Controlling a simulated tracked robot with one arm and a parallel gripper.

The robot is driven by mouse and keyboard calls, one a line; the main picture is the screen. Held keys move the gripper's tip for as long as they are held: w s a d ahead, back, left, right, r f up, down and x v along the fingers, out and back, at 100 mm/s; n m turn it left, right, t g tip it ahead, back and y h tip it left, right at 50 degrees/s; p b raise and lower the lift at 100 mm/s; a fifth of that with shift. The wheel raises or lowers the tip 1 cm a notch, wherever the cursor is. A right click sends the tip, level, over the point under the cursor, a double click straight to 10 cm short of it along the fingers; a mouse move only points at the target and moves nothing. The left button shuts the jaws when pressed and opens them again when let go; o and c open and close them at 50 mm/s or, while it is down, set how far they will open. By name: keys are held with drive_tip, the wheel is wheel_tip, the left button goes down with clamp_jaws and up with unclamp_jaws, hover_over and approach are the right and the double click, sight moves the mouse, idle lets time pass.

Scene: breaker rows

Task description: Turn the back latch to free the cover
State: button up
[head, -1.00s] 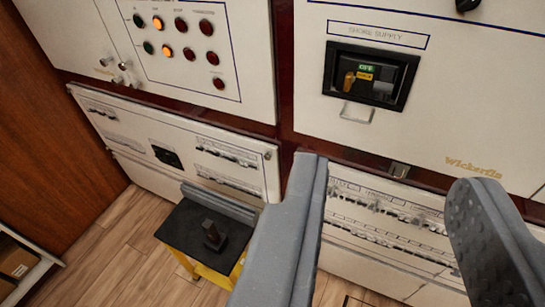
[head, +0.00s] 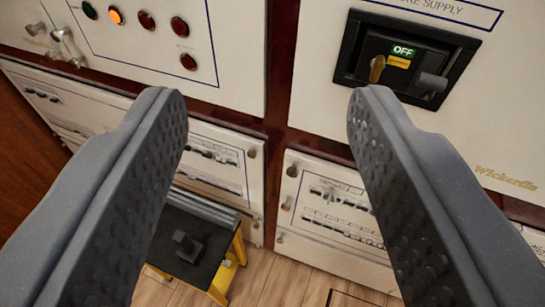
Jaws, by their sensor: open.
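My gripper (head: 265,95) is open and empty, its two grey padded fingers spread in front of the cabinet. Between and beyond them are the lower covers: a left white panel (head: 222,160) and a right white panel (head: 310,215) with breaker rows. Small metal fasteners sit at their edges, one on the left panel (head: 252,153) and several along the right panel's left edge (head: 287,204). I cannot tell which of them is the back latch. The fingers hide parts of both panels. Neither finger visibly touches a panel.
A shore supply breaker (head: 403,60) marked OFF is recessed at upper right, close beyond the right fingertip. Indicator lamps (head: 147,20) fill the upper left panel. A black-topped yellow stool (head: 205,225) with a dark object on it stands below. Wood floor (head: 275,280) shows between the fingers.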

drive_tip(key=w+a+f, duration=0.3)
drive_tip(key=w+f, duration=0.7)
drive_tip(key=f, duration=0.1)
drive_tip(key=n+h, duration=0.1)
drive_tip(key=h, duration=0.3)
approach(291, 174)
drive_tip(key=s+a+r, duration=0.3)
drive_tip(key=a+r, duration=0.3)
drive_tip(key=r, duration=0.4)
wheel_tip(291, 174, down, 12)
drive_tip(key=s+d+n+t+h+p, duration=0.1)
drive_tip(key=s+d+n+h, duration=0.1)
drive_tip(key=d+h, duration=0.1)
drive_tip(key=b+x, duration=0.3)
drive_tip(key=x, duration=0.9)
drive_tip(key=shift+w+r, duration=0.15)
drive_tip(key=shift+w, duration=0.25)
drive_tip(key=shift+w+d+r, duration=0.1)
drive_tip(key=shift+w, duration=0.3)
